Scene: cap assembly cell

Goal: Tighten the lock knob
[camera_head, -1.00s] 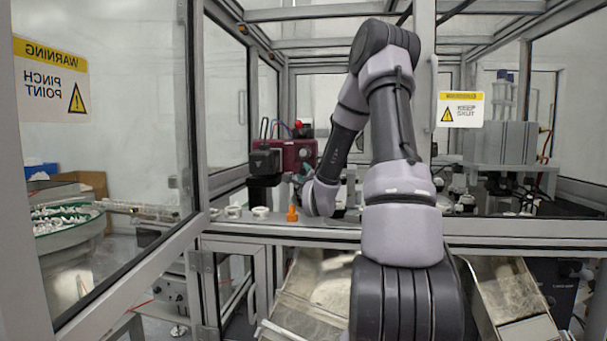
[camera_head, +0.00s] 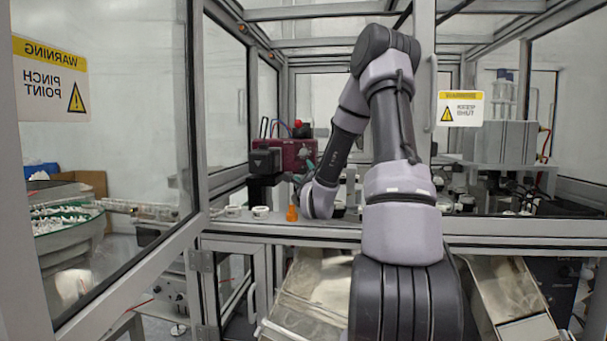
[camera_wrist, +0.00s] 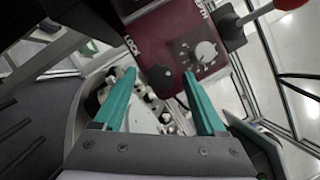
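The black lock knob (camera_wrist: 161,76) is on a maroon control box (camera_wrist: 165,35), near the printed word LOCK. A larger pale dial (camera_wrist: 205,52) with marks around it sits to its right. My gripper (camera_wrist: 158,75) is open, its two teal fingers apart and empty. In the wrist view the lock knob shows between the two fingertips; I cannot tell how much depth separates them, and no grip on it shows. The head view shows the maroon box (camera_head: 297,152) behind my arm; the knob cannot be made out there, and my gripper is mostly hidden.
A red-tipped lever (camera_wrist: 262,12) stands right of the box. A black block (camera_head: 265,162) is at the box's left. An orange part (camera_head: 292,213) and white ring-shaped parts (camera_head: 260,212) lie along the front ledge. Frame posts and a glass panel enclose the cell.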

